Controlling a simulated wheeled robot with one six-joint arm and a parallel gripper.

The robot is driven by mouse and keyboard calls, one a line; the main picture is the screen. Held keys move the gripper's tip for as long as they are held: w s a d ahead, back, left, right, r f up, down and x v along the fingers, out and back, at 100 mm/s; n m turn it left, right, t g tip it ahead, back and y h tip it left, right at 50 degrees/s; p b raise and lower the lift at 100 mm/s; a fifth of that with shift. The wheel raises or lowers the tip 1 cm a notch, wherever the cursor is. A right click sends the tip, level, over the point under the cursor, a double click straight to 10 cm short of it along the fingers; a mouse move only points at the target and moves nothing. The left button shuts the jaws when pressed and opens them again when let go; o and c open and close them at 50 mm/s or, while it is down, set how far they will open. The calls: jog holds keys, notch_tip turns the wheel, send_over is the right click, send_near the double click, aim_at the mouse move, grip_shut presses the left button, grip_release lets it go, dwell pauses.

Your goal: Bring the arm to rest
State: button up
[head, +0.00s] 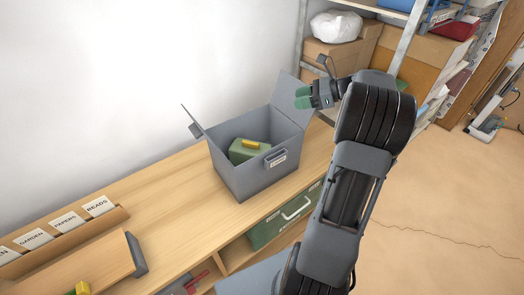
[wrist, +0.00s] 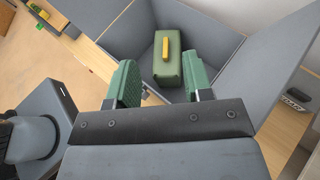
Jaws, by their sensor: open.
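My arm reaches up from the bottom of the head view. My gripper (head: 303,97) is held above the right side of an open grey box on the wooden bench. In the wrist view my gripper (wrist: 160,90) shows two green fingers set apart with nothing between them. The grey box (head: 235,180) has its flaps up and a label on its front. Inside it lies a green case with a yellow handle (head: 240,154); it also shows in the wrist view (wrist: 169,72), beyond the fingers and apart from them.
The wooden bench (head: 165,195) carries a rack of labelled cards (head: 65,222) at the left. A green drawer or box (head: 285,215) sits under the bench. Metal shelving with cardboard boxes (head: 335,55) stands behind my arm. The floor (head: 440,220) at the right is clear.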

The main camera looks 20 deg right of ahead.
jog(key=shift+s+d+r, duration=0.2)
jog(key=shift+s+d, duration=0.1)
jog(key=shift+d, duration=0.1)
jog(key=s+a+f+n+g+h, duration=0.1)
jog(key=s+a+n+g+h, duration=0.25)
jog(key=a+n, duration=0.4)
jog(key=s+a+n+g+h, duration=0.2)
jog(key=s+a+n, duration=0.2)
jog(key=a, duration=0.6)
jog(key=s+a+f+n+t+h, duration=0.1)
jog(key=s+a+f+n+h, duration=0.1)
jog(key=s+n, duration=0.3)
jog(key=s+a+f+n+t+h, duration=0.1)
jog(key=s+a+f+n+h, duration=0.1)
jog(key=n, duration=0.6)
jog(key=shift+s+a+n+h, duration=0.35)
jog(key=shift+s+a+h, duration=0.45)
jog(key=shift+s, duration=0.6)
jog(key=shift+r, duration=0.1)
